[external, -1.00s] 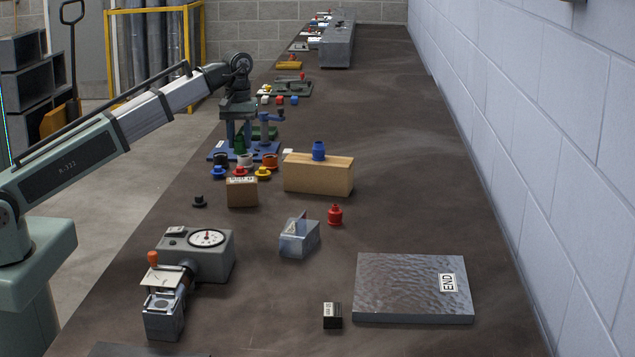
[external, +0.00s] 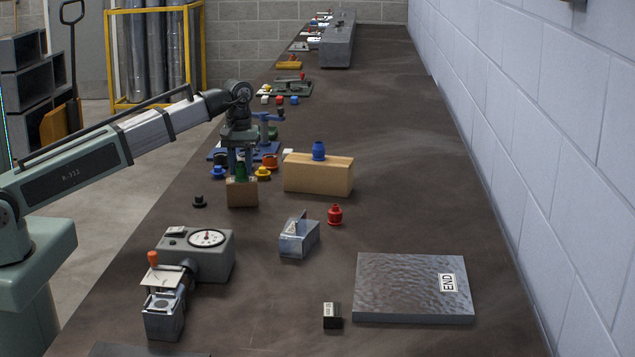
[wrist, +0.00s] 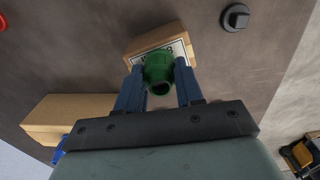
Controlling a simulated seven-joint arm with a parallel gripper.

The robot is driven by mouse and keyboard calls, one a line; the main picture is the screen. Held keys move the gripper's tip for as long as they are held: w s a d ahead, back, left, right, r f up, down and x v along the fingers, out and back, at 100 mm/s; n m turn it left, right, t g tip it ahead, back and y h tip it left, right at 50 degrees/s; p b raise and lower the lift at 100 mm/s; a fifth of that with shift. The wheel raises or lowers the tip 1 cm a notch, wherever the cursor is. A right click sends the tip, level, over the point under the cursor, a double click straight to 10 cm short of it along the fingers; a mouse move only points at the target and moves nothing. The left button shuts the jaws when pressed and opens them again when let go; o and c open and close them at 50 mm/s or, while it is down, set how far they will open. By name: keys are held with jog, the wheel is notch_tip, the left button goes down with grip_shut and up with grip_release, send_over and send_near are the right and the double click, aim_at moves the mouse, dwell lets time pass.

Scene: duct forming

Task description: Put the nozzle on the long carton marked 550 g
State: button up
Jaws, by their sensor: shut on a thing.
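My gripper (external: 240,170) is shut on a green nozzle (external: 241,172), held upright right over the small carton (external: 242,194). I cannot tell whether the nozzle touches the carton's top. In the wrist view the green nozzle (wrist: 159,74) sits between the fingers and covers part of a white label on the small carton (wrist: 150,43); the label's text is not readable. The longer carton (external: 318,177) stands to the right with a blue nozzle (external: 319,151) on top. A white label shows at its left end, too small to read. It also shows in the wrist view (wrist: 75,108).
Red (external: 335,214), black (external: 199,201) and yellow (external: 262,173) nozzles stand nearby. The bench's right side is mostly clear.

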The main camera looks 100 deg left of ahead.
aim_at(244, 163)
jog(key=shift+f, duration=0.1)
jog(key=o, duration=1)
notch_tip(244, 163, up, 12)
dwell(0.4)
